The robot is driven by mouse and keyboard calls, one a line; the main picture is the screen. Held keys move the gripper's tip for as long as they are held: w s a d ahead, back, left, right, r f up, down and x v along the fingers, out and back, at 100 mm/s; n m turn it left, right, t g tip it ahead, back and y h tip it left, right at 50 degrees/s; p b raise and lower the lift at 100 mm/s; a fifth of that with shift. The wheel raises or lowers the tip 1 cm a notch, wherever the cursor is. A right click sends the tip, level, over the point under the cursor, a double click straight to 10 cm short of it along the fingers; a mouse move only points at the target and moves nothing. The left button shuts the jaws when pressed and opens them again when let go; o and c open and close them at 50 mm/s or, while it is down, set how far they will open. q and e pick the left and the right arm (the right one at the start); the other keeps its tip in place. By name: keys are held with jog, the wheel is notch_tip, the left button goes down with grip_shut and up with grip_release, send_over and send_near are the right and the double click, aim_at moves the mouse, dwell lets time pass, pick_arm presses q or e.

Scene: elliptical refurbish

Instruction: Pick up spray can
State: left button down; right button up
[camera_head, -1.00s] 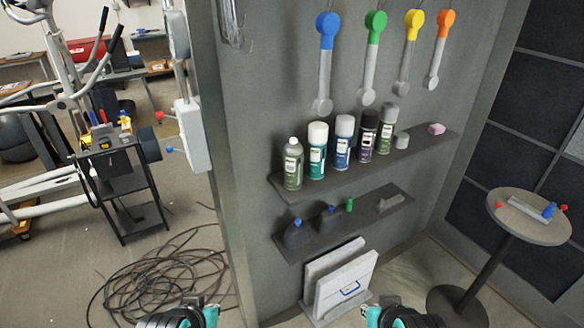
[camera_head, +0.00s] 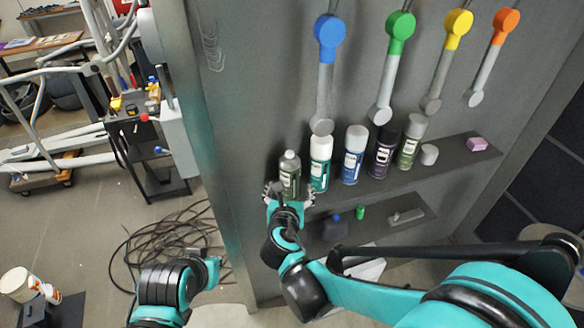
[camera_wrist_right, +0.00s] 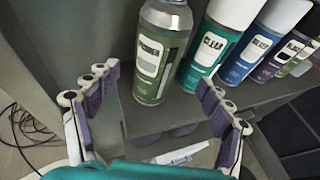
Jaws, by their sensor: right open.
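A green spray can (camera_head: 289,170) with a grey top stands upright at the left end of the upper wall shelf. My right gripper (camera_head: 293,186) is open in front of it, with a finger low on either side. In the right wrist view the same can (camera_wrist_right: 162,48) stands ahead between the open, purple-padded fingers of the gripper (camera_wrist_right: 155,82). Visible gaps separate it from both fingers. A white-capped teal can (camera_head: 320,165) stands just right of it, near the right finger. Part of my left arm shows at the lower left; no left fingers are visible.
Along the shelf (camera_head: 455,162) stand a blue can (camera_head: 353,155), a dark can (camera_head: 384,150) and another green can (camera_head: 410,142). A pink block (camera_head: 477,144) lies at its right end. Colored-ended tools hang above. A lower shelf (camera_head: 419,222) sits beneath.

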aim_at(289, 185)
jog(key=shift+w+f, duration=0.2)
jog(key=shift+w, duration=0.2)
jog(key=x, duration=0.2)
jog(key=b+x, duration=0.1)
jog(key=x, duration=0.2)
jog(key=shift+w+a+f, duration=0.15)
jog(key=shift+w+f, duration=0.1)
jog(key=shift+f, duration=0.2)
jog(key=shift+w+f+b, duration=0.1)
jog(key=shift+w+b, duration=0.2)
jog(key=shift+w, duration=0.1)
jog(key=c, duration=1.4)
